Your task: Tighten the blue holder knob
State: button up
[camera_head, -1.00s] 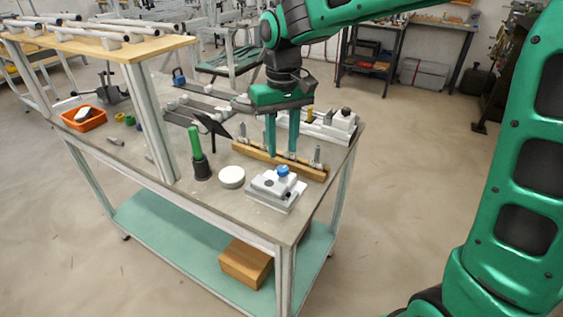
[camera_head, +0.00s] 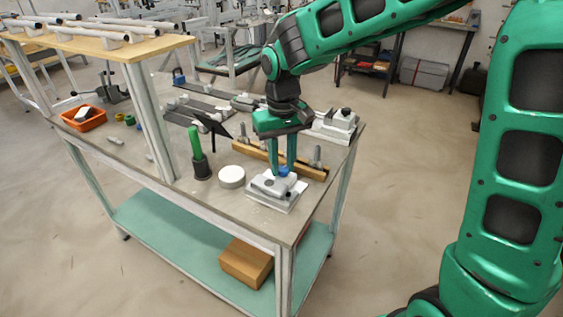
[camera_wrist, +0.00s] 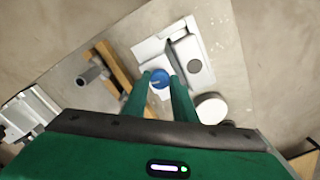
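The blue holder knob (camera_head: 284,171) sits on top of the grey and white holder block (camera_head: 267,192) at the table's near right corner. My gripper (camera_head: 283,169) points down at the knob, with its two green fingers at the knob's sides. In the wrist view the blue knob (camera_wrist: 159,78) lies between the two fingertips (camera_wrist: 160,77) and nearly fills the gap. I cannot tell whether the fingers press on it or stand slightly apart from it. The holder block (camera_wrist: 190,62) also shows there, beyond the fingers.
A wooden bar (camera_head: 309,170) with upright metal pins stands just behind the holder. A white round disc (camera_head: 231,177) and a green-handled tool (camera_head: 196,145) in a dark cup stand to its left. Another white fixture (camera_head: 338,122) is at the far right edge.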

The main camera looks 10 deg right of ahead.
aim_at(283, 167)
jog(key=shift+m, duration=0.9)
jog(key=o, duration=0.8)
jog(key=shift+r, duration=0.1)
notch_tip(283, 167, up, 11)
jog(key=shift+w+f, duration=0.1)
jog(key=shift+f, duration=0.1)
jog(key=shift+d, duration=0.1)
